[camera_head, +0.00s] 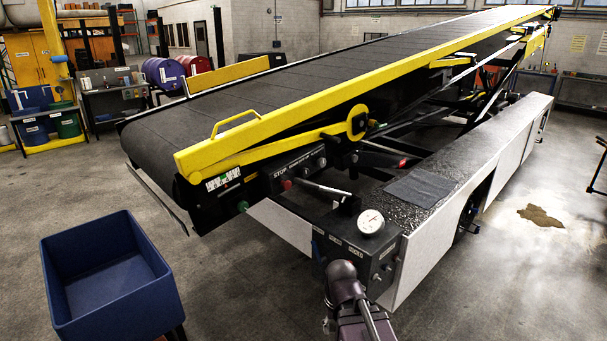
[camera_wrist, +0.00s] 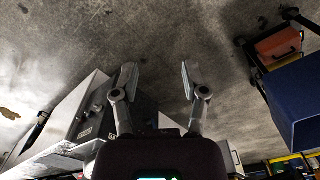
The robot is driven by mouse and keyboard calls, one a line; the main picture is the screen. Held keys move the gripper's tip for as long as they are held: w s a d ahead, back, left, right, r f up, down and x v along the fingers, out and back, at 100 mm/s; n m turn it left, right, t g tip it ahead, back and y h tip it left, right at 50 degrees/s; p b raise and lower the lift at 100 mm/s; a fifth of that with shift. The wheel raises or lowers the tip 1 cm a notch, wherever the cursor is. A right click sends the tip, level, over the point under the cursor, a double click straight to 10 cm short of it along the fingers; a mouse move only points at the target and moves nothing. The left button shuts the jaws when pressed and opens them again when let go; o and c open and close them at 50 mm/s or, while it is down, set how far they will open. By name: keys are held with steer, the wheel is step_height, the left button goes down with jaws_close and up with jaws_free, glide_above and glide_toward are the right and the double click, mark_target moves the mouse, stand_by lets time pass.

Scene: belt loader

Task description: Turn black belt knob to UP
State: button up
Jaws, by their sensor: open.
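The belt loader's front control box (camera_head: 350,254) is dark, with a row of small labels along its top edge and small dark knobs (camera_head: 376,277) on its right-hand face. A second black panel (camera_head: 297,172) under the yellow rail carries a STOP label, a red button (camera_head: 287,184) and small dark knobs (camera_head: 321,162). I cannot tell which knob is the belt knob or where it points. My gripper (camera_wrist: 160,75) is open and empty in the wrist view, with bare floor beyond its fingers. A dark box with knobs (camera_wrist: 97,108) lies left of the fingers there, apart from them.
A blue bin (camera_head: 62,285) stands on the floor at the left; it also shows in the wrist view (camera_wrist: 298,100). A round white gauge (camera_head: 370,221) sits on top of the control box. The conveyor belt (camera_head: 255,88) slopes up behind. A stain (camera_head: 540,215) marks the floor at right.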

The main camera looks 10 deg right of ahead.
steer(key=o, duration=0.5)
steer(key=shift+w, duration=0.1)
steer(key=w+r+n+t+y+p, duration=0.1)
steer(key=w+r+p, duration=0.2)
steer(key=w, duration=0.6)
steer(key=w+r+n+t+y+p, duration=0.1)
steer(key=w+r+p, duration=0.3)
steer(key=w, duration=0.5)
steer(key=w+d+r+n+t+y+p, duration=0.1)
steer(key=w+r+p, duration=0.3)
steer(key=w, duration=0.6)
steer(key=shift+w+d+r+n, duration=0.1)
steer(key=shift+r+n, duration=0.4)
steer(key=shift+r, duration=0.25)
steer(key=n+t+y+p, duration=0.2)
steer(key=n+t+p, duration=0.15)
steer(key=p, duration=0.55)
glide_toward(306, 173)
step_height(306, 173, up, 2)
steer(key=s+d, duration=0.2)
steer(key=shift+s+a+r+t, duration=0.1)
steer(key=shift+s+t, duration=0.2)
steer(key=shift+t, duration=0.05)
steer(key=shift+a+b, duration=0.1)
steer(key=shift+b, duration=0.2)
